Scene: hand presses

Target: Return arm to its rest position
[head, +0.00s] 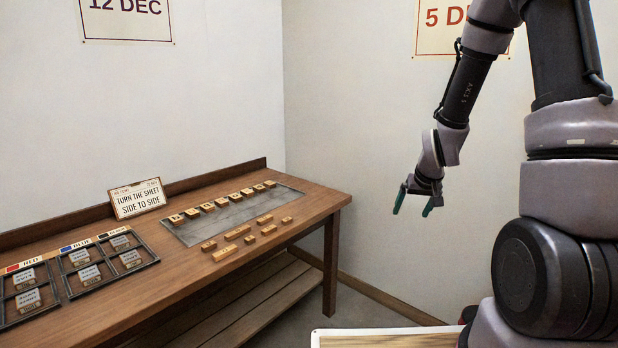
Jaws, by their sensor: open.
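My gripper (417,198) is open and empty. It hangs in the air with its two green-tipped fingers pointing down, to the right of the wooden table (341,200). My arm (470,90) comes down to it from the upper right, bent, clear of the table and the wall. Nothing is between the fingers.
On the table lie a grey metal plate (236,217) with a row of wooden blocks (221,202), loose wooden blocks (237,232) in front, a sign (137,199) and dark trays (65,290) of labelled blocks. A pale-rimmed wooden surface (385,341) shows at bottom. The air around the gripper is free.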

